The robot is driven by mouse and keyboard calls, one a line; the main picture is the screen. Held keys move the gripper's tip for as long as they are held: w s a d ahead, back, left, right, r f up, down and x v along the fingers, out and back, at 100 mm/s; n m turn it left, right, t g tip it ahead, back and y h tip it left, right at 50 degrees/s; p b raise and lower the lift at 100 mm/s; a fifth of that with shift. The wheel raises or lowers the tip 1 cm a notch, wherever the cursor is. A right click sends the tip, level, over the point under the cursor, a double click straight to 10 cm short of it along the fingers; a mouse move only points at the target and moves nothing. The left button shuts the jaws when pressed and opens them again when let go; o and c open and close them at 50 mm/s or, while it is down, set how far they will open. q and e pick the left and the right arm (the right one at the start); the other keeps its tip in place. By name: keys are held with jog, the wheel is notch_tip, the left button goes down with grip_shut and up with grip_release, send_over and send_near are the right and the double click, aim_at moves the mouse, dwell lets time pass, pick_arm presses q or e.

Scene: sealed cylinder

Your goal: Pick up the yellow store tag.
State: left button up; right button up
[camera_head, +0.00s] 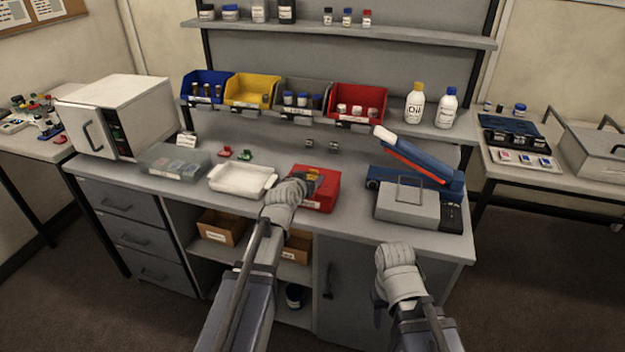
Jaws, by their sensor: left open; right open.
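A small yellow piece (310,173), which looks like the yellow store tag, shows at the top of a red box (326,188) on the workbench. I cannot tell whether it lies on the box or inside it. My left gripper (304,184) is open at the box, just below and left of the yellow piece in the picture. Its fingers are dark and small, and I cannot tell whether they touch the piece. My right gripper (378,306) is open in front of the bench cabinet, away from the bench top; its own wrist partly hides it.
A white tray (240,190) stands left of the red box. A red tag (225,152) and a green tag (245,155) lie behind it. A clear-lidded case (160,165) is further left. A grey and blue device (408,212) stands to the right. Bins line the shelf behind.

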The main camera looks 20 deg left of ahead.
aim_at(313, 171)
pick_arm(q)
jog(key=b+x, duration=0.1)
jog(key=x, duration=0.4)
jog(key=shift+w+a+b, duration=0.1)
jog(key=shift+w+b, duration=0.1)
jog(key=shift+b, duration=0.2)
jog(key=shift+s+r, duration=0.1)
jog(key=shift+r, duration=0.05)
jog(key=shift+c, duration=0.6)
grip_shut()
